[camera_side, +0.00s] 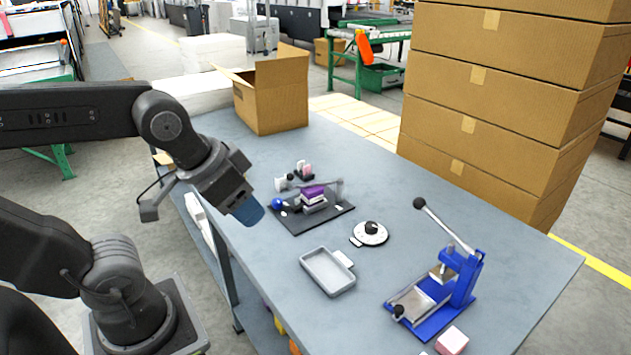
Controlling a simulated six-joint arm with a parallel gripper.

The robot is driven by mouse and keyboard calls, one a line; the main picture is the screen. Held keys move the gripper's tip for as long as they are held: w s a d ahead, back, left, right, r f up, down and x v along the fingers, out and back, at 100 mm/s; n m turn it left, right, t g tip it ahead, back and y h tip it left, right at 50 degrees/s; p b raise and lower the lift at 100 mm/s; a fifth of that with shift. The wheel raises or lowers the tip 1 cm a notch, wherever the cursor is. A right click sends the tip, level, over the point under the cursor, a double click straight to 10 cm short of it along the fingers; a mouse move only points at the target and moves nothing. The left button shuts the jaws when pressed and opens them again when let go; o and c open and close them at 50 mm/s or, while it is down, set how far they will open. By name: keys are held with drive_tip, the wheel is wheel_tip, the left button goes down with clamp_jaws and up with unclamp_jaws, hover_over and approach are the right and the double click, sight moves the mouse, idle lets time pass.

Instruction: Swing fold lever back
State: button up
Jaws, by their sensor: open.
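A small dark fixture plate (325,219) lies on the grey table, with a purple block (312,192) on stacked light pieces at its middle. A blue ball knob (278,203) is at the plate's left end, and a thin grey bar (338,188) stands at its right. Which of these is the fold lever I cannot tell for certain. My gripper (250,212) is above the table's left edge, left of the blue knob and apart from it. It points down and right, with a blue end. It is open, and no object shows in it.
A blue press (462,285) with a raised black-knobbed handle (440,222) stands at the right front, with a pink block (452,340) nearby. A grey tray (326,272) and a white dial (370,233) lie mid-table. An open carton (280,100) stands behind.

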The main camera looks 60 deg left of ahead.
drive_tip(key=w+a+r+g, duration=0.25)
drive_tip(key=w+a, duration=0.25)
drive_tip(key=w, duration=0.5)
drive_tip(key=g, duration=0.3)
hover_over(290, 177)
wheel_tip(290, 177, down, 11)
drive_tip(key=f, duration=1.3)
drive_tip(key=shift+w+a+f, duration=0.1)
drive_tip(key=shift+w+a, duration=0.2)
drive_tip(key=shift+a, duration=0.1)
drive_tip(key=shift+c, duration=0.3)
clamp_jaws()
